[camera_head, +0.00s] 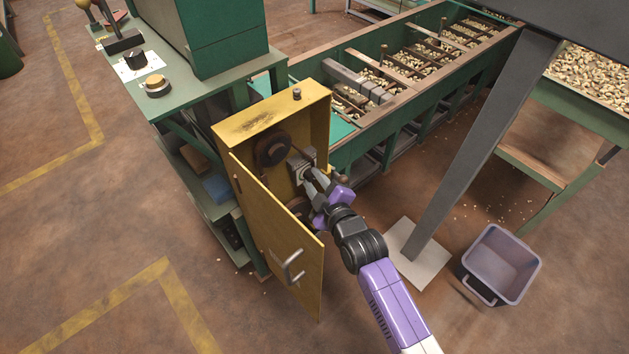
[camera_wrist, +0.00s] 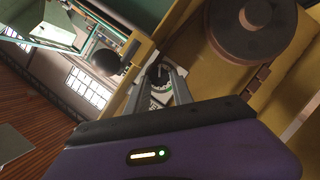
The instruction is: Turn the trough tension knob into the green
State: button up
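The trough tension knob (camera_wrist: 157,72) is small and dark and shows in the wrist view, on a pale dial with some green on it. The dial's plate (camera_head: 300,163) is inside the open yellow cabinet (camera_head: 262,119) in the head view, where my fingers largely hide the knob. My gripper (camera_head: 307,176) reaches into the cabinet. In the wrist view its two fingers (camera_wrist: 159,84) are apart, one on each side of the knob. I cannot tell whether they press on it. The pointer's exact position on the dial is too small to read.
The cabinet's yellow door (camera_head: 275,240) hangs open left of my arm. A dark round wheel (camera_head: 273,151) is inside the cabinet, close to the gripper; it looms large in the wrist view. A green trough of nuts (camera_head: 400,80) runs behind. A grey post (camera_head: 480,150) and bin (camera_head: 503,262) stand right.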

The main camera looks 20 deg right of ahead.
grip_shut()
jog(key=shift+d+m+y+p, duration=0.1)
jog(key=shift+m+y+p, duration=0.2)
jog(key=shift+m, duration=0.3)
jog(key=o, duration=0.8)
grip_release()
jog(key=shift+r, duration=0.1)
jog(key=shift+p+v, duration=1)
jog(key=shift+v, duration=2.9)
jog(key=shift+r, duration=0.1)
